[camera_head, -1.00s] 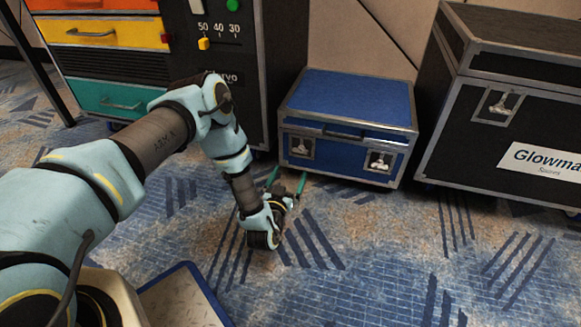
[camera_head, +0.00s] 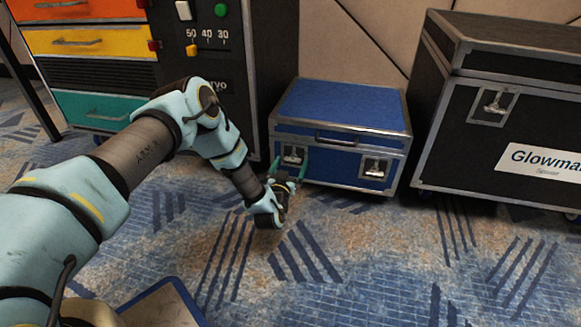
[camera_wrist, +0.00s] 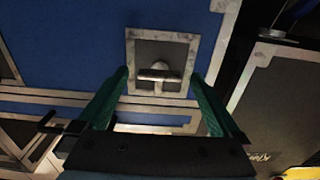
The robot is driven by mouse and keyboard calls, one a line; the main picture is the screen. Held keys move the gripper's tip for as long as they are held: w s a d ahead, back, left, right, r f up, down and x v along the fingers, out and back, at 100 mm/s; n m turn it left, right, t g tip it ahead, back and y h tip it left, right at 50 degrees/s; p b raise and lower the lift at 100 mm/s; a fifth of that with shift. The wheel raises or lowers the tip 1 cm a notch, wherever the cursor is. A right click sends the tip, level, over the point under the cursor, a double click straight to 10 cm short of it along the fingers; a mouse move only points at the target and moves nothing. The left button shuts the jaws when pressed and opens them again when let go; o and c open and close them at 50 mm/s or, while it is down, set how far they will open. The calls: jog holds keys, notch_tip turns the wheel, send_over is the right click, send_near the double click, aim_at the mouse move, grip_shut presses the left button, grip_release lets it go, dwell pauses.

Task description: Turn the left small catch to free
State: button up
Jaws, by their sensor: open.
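The blue case (camera_head: 345,104) stands on the carpet with two small metal catches on its front. The left small catch (camera_head: 293,154) is partly hidden behind my gripper's fingers in the head view. In the wrist view this catch (camera_wrist: 159,73) is a metal turn-piece on a square grey plate, its crossbar lying roughly level in the picture. My gripper (camera_head: 289,168) is open in front of it. In the wrist view, the green fingers of my gripper (camera_wrist: 159,80) stand either side of the catch, with nothing between them gripped. Contact cannot be told.
The right catch (camera_head: 375,168) and a carrying handle (camera_head: 337,138) are on the same front. A black cabinet with coloured drawers (camera_head: 80,42) stands left, a large black case (camera_head: 485,120) right. Carpet (camera_head: 380,260) in front is clear.

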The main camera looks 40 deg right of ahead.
jog(key=c, duration=1.4)
